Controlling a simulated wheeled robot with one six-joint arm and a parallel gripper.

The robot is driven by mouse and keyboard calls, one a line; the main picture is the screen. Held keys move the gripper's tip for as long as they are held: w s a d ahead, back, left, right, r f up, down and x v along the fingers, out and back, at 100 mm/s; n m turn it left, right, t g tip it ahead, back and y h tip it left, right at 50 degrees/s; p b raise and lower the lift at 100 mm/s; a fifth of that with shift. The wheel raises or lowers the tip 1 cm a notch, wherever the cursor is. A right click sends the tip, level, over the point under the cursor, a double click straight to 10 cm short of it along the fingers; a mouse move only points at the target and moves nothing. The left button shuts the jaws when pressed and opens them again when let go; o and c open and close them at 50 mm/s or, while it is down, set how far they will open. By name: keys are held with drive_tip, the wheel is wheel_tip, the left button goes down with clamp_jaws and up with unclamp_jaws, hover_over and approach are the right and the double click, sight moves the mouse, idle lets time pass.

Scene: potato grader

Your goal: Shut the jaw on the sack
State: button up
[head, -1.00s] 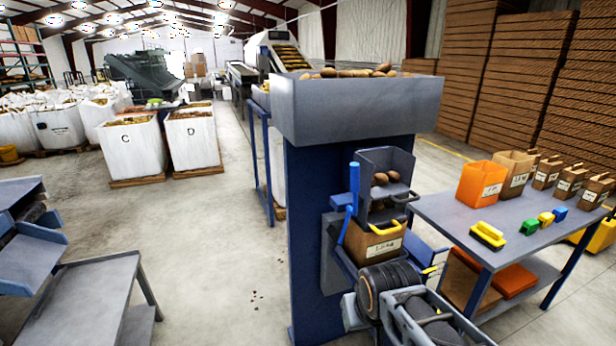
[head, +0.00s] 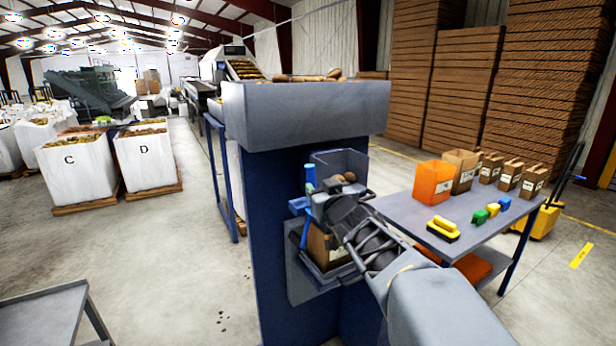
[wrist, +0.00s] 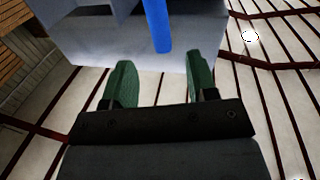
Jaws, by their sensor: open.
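The brown paper sack (head: 318,245) hangs below the grey spout (head: 338,160) of the blue bagging stand, partly hidden behind my arm. A blue lever (head: 310,174) stands at the left side of the spout. My gripper (head: 322,206) is in front of the spout and sack, close to the lever. In the wrist view my gripper (wrist: 159,62) is open with two green fingers apart. The end of a blue bar (wrist: 158,28) shows between and just beyond the fingertips; I cannot tell if it touches them. The jaw itself cannot be made out.
A grey hopper (head: 300,110) with potatoes tops the stand. A table (head: 400,215) to the right holds an orange bin (head: 434,182), paper bags and brushes. A grey bench (head: 45,318) is at lower left.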

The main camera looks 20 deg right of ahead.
sight(312, 178)
drive_tip(key=w, duration=0.7)
drive_tip(key=w+d, duration=0.1)
drive_tip(key=w, duration=0.2)
drive_tip(key=shift+w, duration=0.15)
drive_tip(key=shift+c, duration=0.2)
clamp_jaws()
drive_tip(key=shift+a, duration=0.1)
